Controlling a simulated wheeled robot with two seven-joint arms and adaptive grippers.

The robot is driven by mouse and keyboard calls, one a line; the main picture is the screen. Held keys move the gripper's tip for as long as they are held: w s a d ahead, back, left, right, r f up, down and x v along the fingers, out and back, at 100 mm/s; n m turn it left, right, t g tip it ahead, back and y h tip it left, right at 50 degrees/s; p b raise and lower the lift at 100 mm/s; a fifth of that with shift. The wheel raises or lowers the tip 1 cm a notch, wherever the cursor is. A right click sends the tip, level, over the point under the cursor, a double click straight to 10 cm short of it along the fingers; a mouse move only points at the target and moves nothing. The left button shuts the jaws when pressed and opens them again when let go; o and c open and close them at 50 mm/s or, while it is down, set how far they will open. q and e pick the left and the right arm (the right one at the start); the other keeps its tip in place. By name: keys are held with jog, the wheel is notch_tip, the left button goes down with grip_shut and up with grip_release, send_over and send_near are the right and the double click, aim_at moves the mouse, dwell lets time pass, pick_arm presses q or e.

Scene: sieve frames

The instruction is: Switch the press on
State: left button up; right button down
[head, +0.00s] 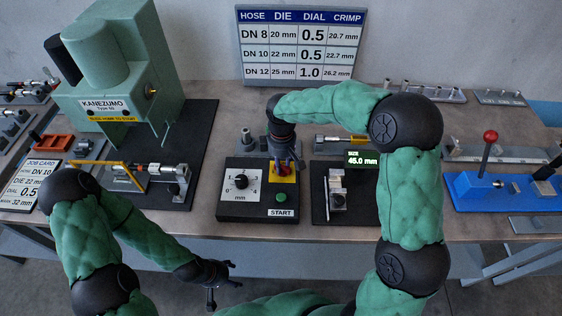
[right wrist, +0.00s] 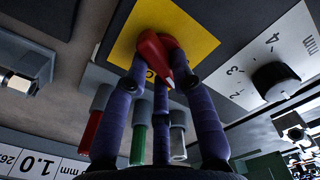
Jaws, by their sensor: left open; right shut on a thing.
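The control box (head: 229,207) stands at the front middle of the table, with a dial, a green START button (head: 281,198) and a red switch (head: 287,171) on a yellow plate. My right gripper (head: 284,163) reaches down over the yellow plate and is shut on the red switch. In the right wrist view the red switch (right wrist: 152,55) shows between the fingertips, on the yellow plate (right wrist: 195,38). The green press (head: 125,85) labelled KANEZUMO stands at the back left. My left gripper (head: 222,283) is open and empty, low in front of the table edge.
A dial chart (head: 300,45) stands against the wall. A job card (head: 25,185) lies at the left. A black gauge mat (head: 362,210) with a 45.0 mm display is right of the box. A blue fixture (head: 510,192) with a red-knobbed lever stands at the far right.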

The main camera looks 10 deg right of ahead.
jog(key=m, duration=0.6)
jog(key=shift+d+p, duration=0.25)
jog(key=shift+p, duration=0.05)
jog(key=m, duration=0.4)
jog(key=shift+d, duration=0.1)
jog(key=shift+s+m, duration=0.15)
jog(key=shift+m, duration=1.45)
jog(key=c, duration=1)
grip_release()
jog(key=shift+c, duration=0.2)
jog(key=shift+r, duration=0.15)
notch_tip(320, 180, up, 12)
